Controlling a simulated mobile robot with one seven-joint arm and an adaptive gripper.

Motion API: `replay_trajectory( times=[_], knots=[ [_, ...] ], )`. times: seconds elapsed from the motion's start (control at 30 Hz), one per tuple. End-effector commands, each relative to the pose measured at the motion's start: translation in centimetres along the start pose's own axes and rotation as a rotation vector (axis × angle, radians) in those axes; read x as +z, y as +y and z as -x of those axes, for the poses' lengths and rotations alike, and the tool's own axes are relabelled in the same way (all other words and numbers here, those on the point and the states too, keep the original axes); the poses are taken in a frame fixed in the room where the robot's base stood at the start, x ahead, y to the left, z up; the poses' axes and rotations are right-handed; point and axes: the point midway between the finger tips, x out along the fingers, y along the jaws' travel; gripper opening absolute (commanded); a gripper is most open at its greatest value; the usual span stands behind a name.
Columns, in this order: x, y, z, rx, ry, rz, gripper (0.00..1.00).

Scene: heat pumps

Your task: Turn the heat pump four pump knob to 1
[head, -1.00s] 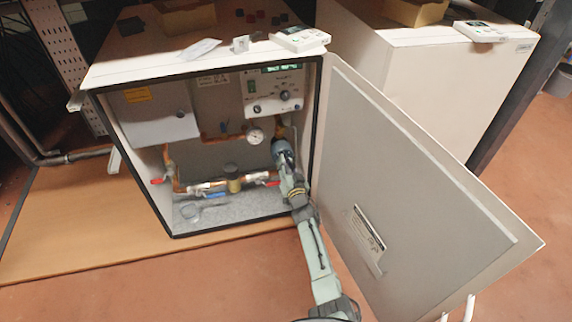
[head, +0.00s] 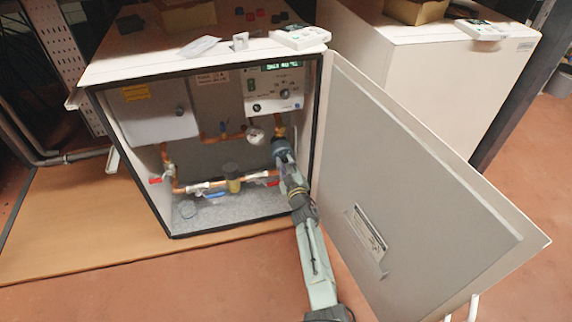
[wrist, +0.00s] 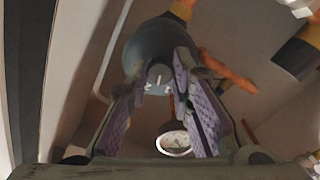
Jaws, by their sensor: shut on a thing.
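The heat pump cabinet (head: 240,226) stands open in the head view, with copper pipes inside. The pump (head: 279,146) is a dark grey-blue round body on the right-hand pipe. In the wrist view the pump (wrist: 150,42) fills the upper middle, and its knob (wrist: 158,78) shows a pale face with white marks too small to read. My gripper (wrist: 160,72) has its purple-padded fingers on either side of the knob, shut on it. In the head view my gripper (head: 284,158) is at the pump, and the arm hides part of it.
The cabinet door (head: 400,180) stands open to the right, close beside my arm. A control panel (head: 273,88) is above the pump. A pressure gauge (head: 255,136) is to its left.

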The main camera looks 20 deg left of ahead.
Motion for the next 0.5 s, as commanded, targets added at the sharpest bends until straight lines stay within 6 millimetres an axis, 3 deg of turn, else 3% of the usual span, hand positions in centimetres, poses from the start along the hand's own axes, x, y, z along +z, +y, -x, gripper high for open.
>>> replay_trajectory(
  times=[0.5],
  knots=[
    [0.03,-0.16,0.01,-0.001,0.001,0.380,0.00]
  ],
)
